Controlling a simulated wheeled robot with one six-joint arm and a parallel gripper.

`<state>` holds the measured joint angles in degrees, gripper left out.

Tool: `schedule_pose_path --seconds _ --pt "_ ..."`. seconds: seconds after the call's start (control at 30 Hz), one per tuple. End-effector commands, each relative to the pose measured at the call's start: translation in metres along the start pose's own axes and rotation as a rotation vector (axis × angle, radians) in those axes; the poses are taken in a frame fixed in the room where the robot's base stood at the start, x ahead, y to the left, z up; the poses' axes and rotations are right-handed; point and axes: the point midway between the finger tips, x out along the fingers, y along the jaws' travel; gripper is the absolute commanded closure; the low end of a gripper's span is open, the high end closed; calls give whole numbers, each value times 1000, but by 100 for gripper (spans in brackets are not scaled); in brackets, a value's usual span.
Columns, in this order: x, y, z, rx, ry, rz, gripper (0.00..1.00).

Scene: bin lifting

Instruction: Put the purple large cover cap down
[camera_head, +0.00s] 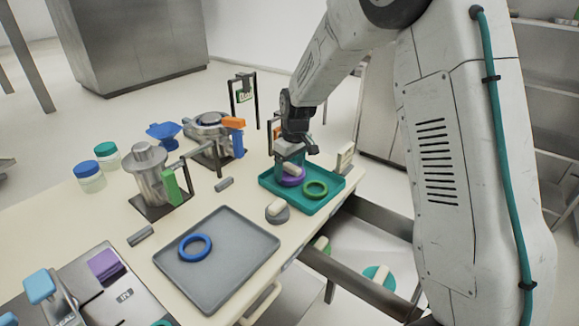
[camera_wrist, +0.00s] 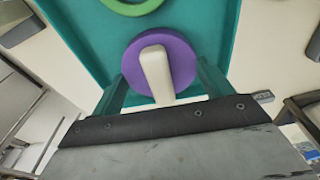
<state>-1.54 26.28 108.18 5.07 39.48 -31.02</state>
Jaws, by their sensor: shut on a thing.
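The purple large cover cap (camera_head: 291,179) is a round disc with a cream bar handle on top. It is at the left part of the teal tray (camera_head: 328,200), and I cannot tell whether it touches the tray floor. My gripper (camera_head: 291,160) points down over it and is shut on it. In the wrist view the purple cap (camera_wrist: 183,62) sits between the two teal fingers of my gripper (camera_wrist: 162,80), with the teal tray (camera_wrist: 85,40) beneath.
A green ring (camera_head: 315,190) lies in the teal tray beside the purple cap. A grey cap (camera_head: 277,213) stands just outside its front corner. A grey tray (camera_head: 235,275) holds a blue ring (camera_head: 195,247). Metal devices (camera_head: 150,180) and jars (camera_head: 90,178) stand to the left.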

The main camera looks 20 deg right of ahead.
Motion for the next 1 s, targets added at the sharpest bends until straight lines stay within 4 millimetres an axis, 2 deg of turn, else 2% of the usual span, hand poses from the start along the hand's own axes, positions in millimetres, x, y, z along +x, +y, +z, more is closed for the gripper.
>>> schedule_pose_path --seconds 0.27,0.3,0.33,0.37,0.67,0.77,1.0 --pt "3 0 1 1 -1 0 45" --pt "3 0 1 1 0 0 10" --pt "3 0 1 1 0 0 2" --pt "3 0 1 1 0 0 0" --pt "-4 0 0 0 1 0 0" --pt "-18 0 0 1 3 1 0" --pt "-70 0 -1 1 5 2 0"
